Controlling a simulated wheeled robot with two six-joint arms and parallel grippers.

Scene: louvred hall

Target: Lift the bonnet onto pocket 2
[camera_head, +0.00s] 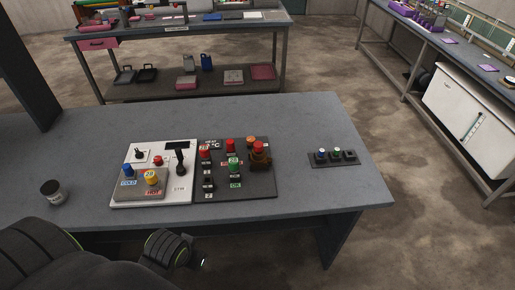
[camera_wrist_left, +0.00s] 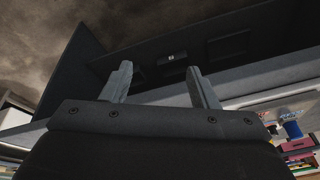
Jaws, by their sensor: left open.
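My left gripper (camera_wrist_left: 162,88) shows in the left wrist view, its two grey fingers apart with nothing between them. It is low, near the bench edge; the head view shows only a dark arm of mine at the lower left. Beyond the fingers is a dark surface with recessed frames (camera_wrist_left: 228,46) and a small white label (camera_wrist_left: 171,57), too small to read surely. No thing is plainly a bonnet. A brown piece with a red top (camera_head: 260,155) sits on the black panel (camera_head: 262,185). A small "2" mark (camera_head: 209,196) shows on that panel. My right gripper is not in view.
The grey bench (camera_head: 300,115) also carries a white panel (camera_head: 125,197) with knobs and a lever, a dark strip (camera_head: 333,160) with small buttons, and a dark jar (camera_head: 53,192). The bench top behind the panels is clear. Other benches stand behind and right.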

